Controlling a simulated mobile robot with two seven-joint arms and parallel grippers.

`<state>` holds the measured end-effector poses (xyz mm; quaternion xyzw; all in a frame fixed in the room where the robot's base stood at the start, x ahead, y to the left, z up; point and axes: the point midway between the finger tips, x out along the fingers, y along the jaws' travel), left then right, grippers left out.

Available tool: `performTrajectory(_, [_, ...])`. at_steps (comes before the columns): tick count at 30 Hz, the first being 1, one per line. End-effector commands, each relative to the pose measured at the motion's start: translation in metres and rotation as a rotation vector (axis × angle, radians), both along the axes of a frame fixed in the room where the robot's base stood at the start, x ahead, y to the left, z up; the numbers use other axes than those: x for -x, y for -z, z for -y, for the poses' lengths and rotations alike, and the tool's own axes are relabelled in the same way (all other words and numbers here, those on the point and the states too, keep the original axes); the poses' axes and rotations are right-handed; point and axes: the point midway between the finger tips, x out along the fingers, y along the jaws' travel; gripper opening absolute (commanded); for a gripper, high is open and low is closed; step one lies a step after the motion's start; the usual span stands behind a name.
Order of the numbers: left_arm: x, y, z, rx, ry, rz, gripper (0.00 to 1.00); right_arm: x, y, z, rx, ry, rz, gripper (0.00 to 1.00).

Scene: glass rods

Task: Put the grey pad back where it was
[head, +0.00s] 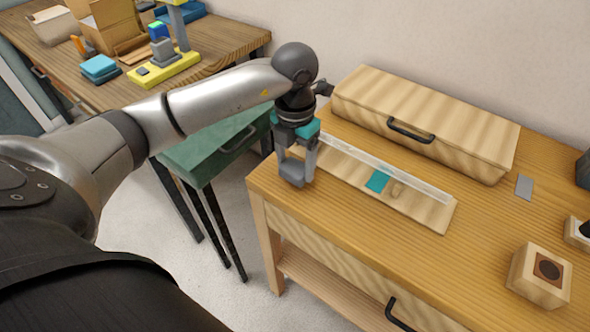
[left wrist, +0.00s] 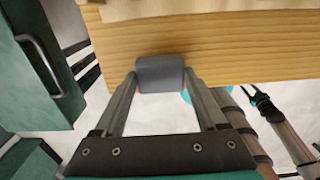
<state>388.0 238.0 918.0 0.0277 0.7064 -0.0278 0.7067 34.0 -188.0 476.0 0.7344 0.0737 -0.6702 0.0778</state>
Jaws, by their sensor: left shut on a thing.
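A grey pad (head: 291,174), a small block, is held between the fingers of my left gripper (head: 297,163) above the left end of the wooden table. In the left wrist view the grey pad (left wrist: 160,74) sits between both fingertips, at the table's edge in the picture. A pale wooden board (head: 432,212) lies on the table just right of the gripper. A clear glass rod (head: 385,169) runs along it. A teal pad (head: 377,181) and a small wooden piece (head: 397,189) are on the board. The gripper hides the board's left end. My right gripper does not show clearly.
A long wooden case (head: 430,115) with a dark handle lies behind the board. A flat grey rectangle (head: 524,187) and a wooden block with a dark disc (head: 541,275) are at the right. A green cabinet (head: 215,150) stands left of the table. The table's front is clear.

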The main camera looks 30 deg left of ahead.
Motion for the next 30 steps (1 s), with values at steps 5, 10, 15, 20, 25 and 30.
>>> performTrajectory(5, [0.000, 0.024, 0.000, 0.000, -0.001, -0.002, 0.29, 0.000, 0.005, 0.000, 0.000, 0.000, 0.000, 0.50])
performTrajectory(10, [0.000, 0.023, 0.000, -0.001, 0.000, 0.000, 0.29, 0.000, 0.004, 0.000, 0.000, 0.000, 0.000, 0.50])
performTrajectory(15, [0.000, 0.027, 0.000, -0.001, 0.000, 0.000, 0.29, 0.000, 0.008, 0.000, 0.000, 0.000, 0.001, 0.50])
performTrajectory(20, [0.000, 0.026, 0.000, 0.000, 0.000, 0.000, 0.89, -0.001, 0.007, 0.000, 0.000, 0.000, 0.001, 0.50])
performTrajectory(25, [0.000, 0.026, 0.000, 0.000, 0.000, 0.000, 1.00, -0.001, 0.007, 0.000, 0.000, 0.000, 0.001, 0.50])
performTrajectory(30, [0.000, 0.025, 0.000, 0.000, 0.000, 0.000, 1.00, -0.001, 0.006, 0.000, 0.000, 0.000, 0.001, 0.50])
